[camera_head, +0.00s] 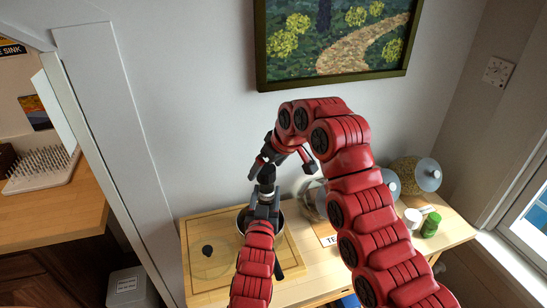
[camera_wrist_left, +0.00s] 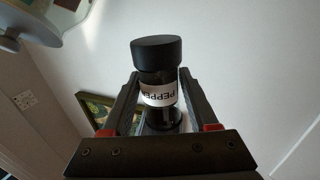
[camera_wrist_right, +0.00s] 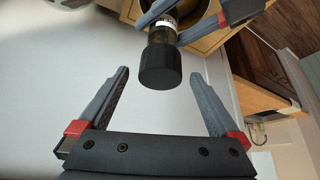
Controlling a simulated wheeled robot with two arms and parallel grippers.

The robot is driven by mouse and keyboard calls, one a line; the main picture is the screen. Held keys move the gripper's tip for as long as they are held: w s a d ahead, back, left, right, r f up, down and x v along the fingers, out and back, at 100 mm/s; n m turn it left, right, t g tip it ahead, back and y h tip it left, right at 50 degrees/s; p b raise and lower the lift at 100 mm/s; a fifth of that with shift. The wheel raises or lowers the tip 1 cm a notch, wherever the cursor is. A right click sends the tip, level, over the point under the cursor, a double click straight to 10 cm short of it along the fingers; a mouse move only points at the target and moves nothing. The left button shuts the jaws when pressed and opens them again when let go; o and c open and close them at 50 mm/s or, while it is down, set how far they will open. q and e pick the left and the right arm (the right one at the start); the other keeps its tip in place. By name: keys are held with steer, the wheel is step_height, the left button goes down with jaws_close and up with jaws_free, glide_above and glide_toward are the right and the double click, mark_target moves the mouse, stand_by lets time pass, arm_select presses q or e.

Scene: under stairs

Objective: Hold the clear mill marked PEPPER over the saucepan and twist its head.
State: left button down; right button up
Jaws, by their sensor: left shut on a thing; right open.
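The clear mill (camera_wrist_left: 158,92) has a black head and a white PEPPER label, which reads upside down in the left wrist view. My left gripper (camera_head: 266,196) is shut around its body. The mill's black head (camera_head: 267,172) points up, above the saucepan (camera_head: 243,224) on the counter. The left gripper and mill hide much of the pan. My right gripper (camera_head: 284,168) is open and empty, coming from above. In the right wrist view the black head (camera_wrist_right: 160,67) lies beyond the open fingertips, between their lines and apart from both.
The pan stands on a pale wooden board (camera_head: 196,228) with a small dark item (camera_head: 207,250). To the right are glass jars (camera_head: 420,172), a white pot (camera_head: 413,217) and a green jar (camera_head: 431,224).

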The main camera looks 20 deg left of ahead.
steer(key=shift+w+a+f, duration=0.15)
steer(key=shift+a+f, duration=0.15)
steer(key=shift+f, duration=0.25)
jaws_close()
stand_by(0.5)
